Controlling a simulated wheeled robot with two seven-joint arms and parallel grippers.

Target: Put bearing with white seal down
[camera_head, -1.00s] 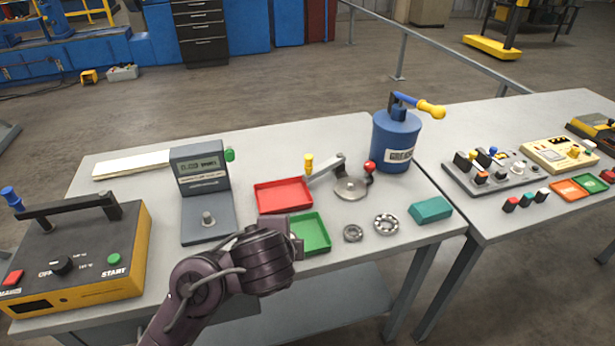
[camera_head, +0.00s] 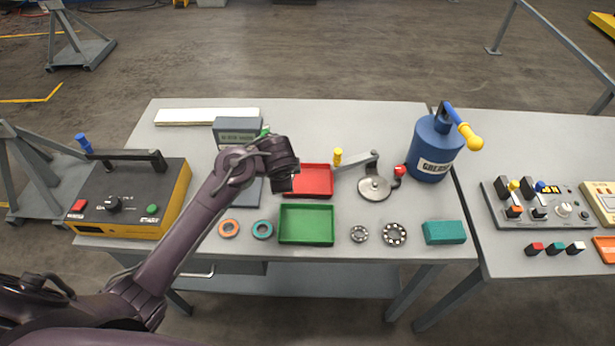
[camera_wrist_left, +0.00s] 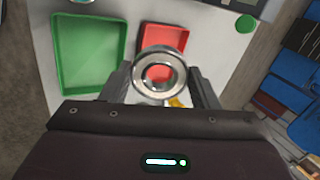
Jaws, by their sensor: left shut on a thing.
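A bearing (camera_wrist_left: 160,72) with shiny metal rings shows in the left wrist view, between the fingers of my left gripper (camera_wrist_left: 162,88), which is shut on it. Its seal colour is hard to tell; the red tray shows through its bore. In the head view my left gripper (camera_head: 290,179) is above the table at the left edge of the red tray (camera_head: 309,181), and the wrist mostly hides the bearing. The green tray (camera_head: 307,225) is in front of the red one. Both trays look empty. My right gripper is not in view.
Orange (camera_head: 229,228) and teal (camera_head: 262,230) rings lie left of the green tray. Two bearings (camera_head: 359,234) (camera_head: 394,234) and a teal block (camera_head: 444,233) lie right. A grey display device (camera_head: 238,132) stands behind my wrist. A lever tool (camera_head: 374,187) and blue grease can (camera_head: 435,150) stand right.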

